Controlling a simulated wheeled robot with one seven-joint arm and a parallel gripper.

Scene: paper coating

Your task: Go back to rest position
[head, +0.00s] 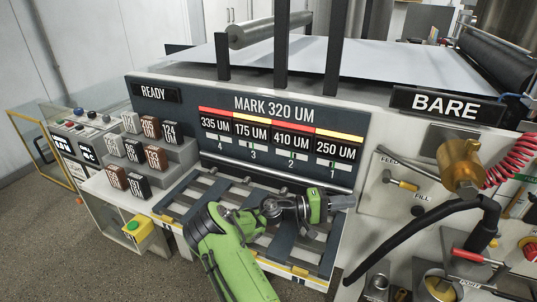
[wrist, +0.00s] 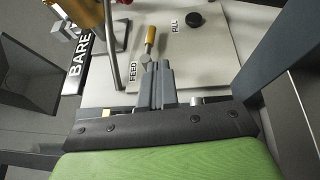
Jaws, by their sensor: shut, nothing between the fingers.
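My gripper (head: 343,202) is at the end of my green arm in the head view, in front of the dark slotted rack and just left of the FEED and FILL panel. In the wrist view my gripper (wrist: 162,68) has its grey fingers together with nothing between them. The FEED lever (head: 402,183) with its yellow handle is to the right of the gripper in the head view, apart from it. In the wrist view the FEED lever (wrist: 149,42) appears just beyond the fingertips; I cannot tell the exact gap.
The display board (head: 275,133) reads MARK 320 UM. Labelled blocks (head: 156,158) stand on a stepped stand at left. A brass cylinder (head: 461,165) and black hose (head: 405,232) are at right. The slotted rack (head: 180,207) lies below the board. Floor is open at lower left.

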